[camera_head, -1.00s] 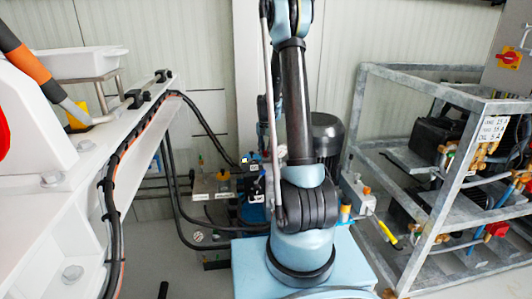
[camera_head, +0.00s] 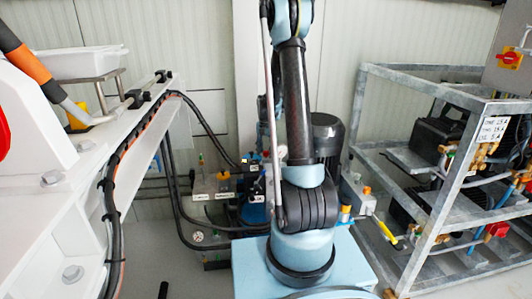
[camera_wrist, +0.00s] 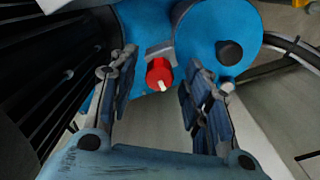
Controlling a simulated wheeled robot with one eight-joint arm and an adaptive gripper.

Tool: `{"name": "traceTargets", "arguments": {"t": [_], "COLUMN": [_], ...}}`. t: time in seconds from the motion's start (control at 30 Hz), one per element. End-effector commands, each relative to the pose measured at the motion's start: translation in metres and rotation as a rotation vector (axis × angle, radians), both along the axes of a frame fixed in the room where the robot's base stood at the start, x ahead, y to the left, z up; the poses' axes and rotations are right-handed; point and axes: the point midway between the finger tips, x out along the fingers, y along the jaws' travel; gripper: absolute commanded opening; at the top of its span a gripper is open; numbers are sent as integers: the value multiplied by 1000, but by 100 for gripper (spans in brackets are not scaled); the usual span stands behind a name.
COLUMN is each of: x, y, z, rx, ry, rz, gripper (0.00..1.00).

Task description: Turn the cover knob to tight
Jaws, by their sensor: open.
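A red knob (camera_wrist: 158,75) with a white pointer mark sits at the middle of the wrist view, on a blue housing (camera_wrist: 140,20). Its pointer faces down and slightly right in that view. My gripper (camera_wrist: 161,66) is open, with one padded finger to the left of the knob and one to the right. There is a visible gap on both sides, and I see no contact. In the head view my arm blocks the area in front of the pump, and I cannot make out the knob or my gripper there.
A round blue part with a black knob (camera_wrist: 230,53) lies close to the right finger. Black ribbed fins (camera_wrist: 45,65) fill the left of the wrist view. In the head view, a grey metal frame (camera_head: 424,197) stands right and a white structure (camera_head: 50,200) with hoses stands left.

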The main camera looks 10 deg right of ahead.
Motion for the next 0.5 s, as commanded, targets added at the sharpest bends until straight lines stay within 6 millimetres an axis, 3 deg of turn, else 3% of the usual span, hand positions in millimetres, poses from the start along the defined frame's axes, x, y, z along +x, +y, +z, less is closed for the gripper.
{"name": "traceTargets", "arguments": {"t": [0.27,0.5], "x": [0,0], "y": [0,0], "z": [20,64], "rx": [0,1], "ry": [0,1], "rz": [0,0], "gripper": [44,44]}}
